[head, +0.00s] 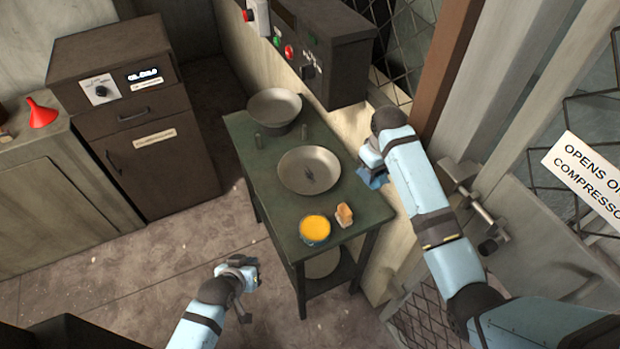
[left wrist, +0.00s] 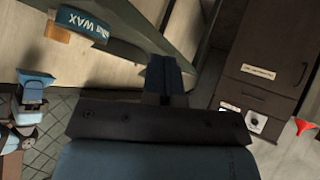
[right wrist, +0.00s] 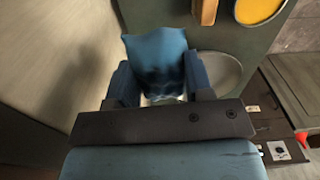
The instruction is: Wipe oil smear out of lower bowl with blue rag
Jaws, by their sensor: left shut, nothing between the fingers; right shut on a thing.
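A shallow metal bowl (head: 330,167) with a dark smear (head: 309,174) on its inside sits on the green table (head: 268,206). A second metal bowl (head: 275,98) stands behind it at the far end. My right gripper (head: 373,172) is shut on the blue rag (head: 376,182), just right of the smeared bowl and apart from it. In the right wrist view the rag (right wrist: 155,50) stands up between the fingers, with dark patches, and partly covers a bowl (right wrist: 225,72). My left gripper (head: 246,273) is shut and empty, left of the table; its fingers (left wrist: 165,75) show together in the left wrist view.
An open tin of yellow wax (head: 315,229) and a wooden block (head: 344,215) stand on the table's near end. A pale round thing (head: 322,264) is partly hidden on the lower shelf. A control box (head: 340,55) stands behind the table. Floor to the left is clear.

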